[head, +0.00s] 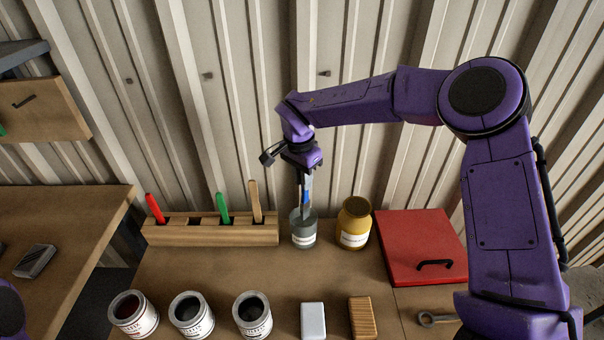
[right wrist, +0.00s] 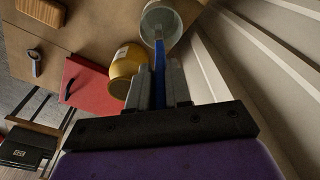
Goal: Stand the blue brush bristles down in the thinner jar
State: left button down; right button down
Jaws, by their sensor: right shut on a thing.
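The blue brush (head: 306,197) is upright above the thinner jar (head: 303,236), a grey-white jar with a pale label. My right gripper (head: 304,188) is shut on the brush, directly over the jar. In the right wrist view the brush (right wrist: 160,62) sits between the fingers (right wrist: 160,88) and reaches toward the mouth of the jar (right wrist: 158,22). The lower end of the brush is at or inside the jar opening. I cannot tell how deep it reaches, and the bristles are hidden. My left gripper is not in view.
A yellow jar (head: 353,224) stands close to the right of the thinner jar. A wooden rack (head: 210,235) with red, green and wooden handles is at the left. A red box (head: 420,240) is at the right. Several cans and blocks line the front.

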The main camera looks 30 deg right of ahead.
aim_at(303, 201)
jog(key=shift+s+f, duration=0.2)
jog(key=shift+f, duration=0.25)
jog(key=f, duration=0.1)
jog(key=w+f+b, duration=0.1)
jog(key=f, duration=0.1)
jog(key=shift+f, duration=0.45)
jog(key=shift+s+f+b, duration=0.2)
jog(key=shift+f+b, duration=0.2)
jog(key=shift+b, duration=0.1)
jog(key=shift+w+f, duration=0.1)
jog(key=shift+f, duration=0.1)
jog(key=c, duration=1)
grip_release()
